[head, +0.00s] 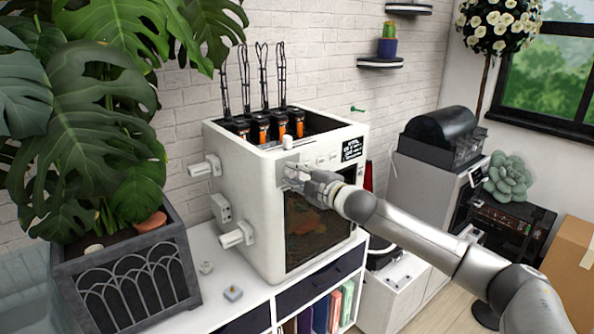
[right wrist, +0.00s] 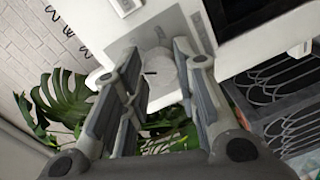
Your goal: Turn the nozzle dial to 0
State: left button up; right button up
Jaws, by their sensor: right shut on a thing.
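The white 3D printer (head: 240,170) stands on a white cabinet, its front face turned toward the right. My right gripper (head: 300,180) is at the upper left of that front face, on a grey panel beside the dark window. In the right wrist view, the round pale nozzle dial (right wrist: 160,70) with a small dark mark lies between the fingers of my right gripper (right wrist: 163,80). The gripper is shut on the dial. In the head view the gripper hides the dial, and I cannot read any number on it. My left gripper is not in view.
A large leafy plant in a dark planter (head: 125,285) stands left of the printer. Several black and orange extruders (head: 262,127) sit in the printer's open top. Small items lie on the cabinet top (head: 205,300). Another machine (head: 430,170) stands to the right.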

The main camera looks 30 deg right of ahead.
jog(key=n+p, duration=0.1)
jog(key=n, duration=0.4)
jog(key=shift+p, duration=0.35)
jog(key=shift+n, duration=0.3)
jog(key=o, duration=1)
jog(key=shift+o, duration=0.2)
jog(key=s, duration=1.2)
jog(key=shift+d+r, duration=0.3)
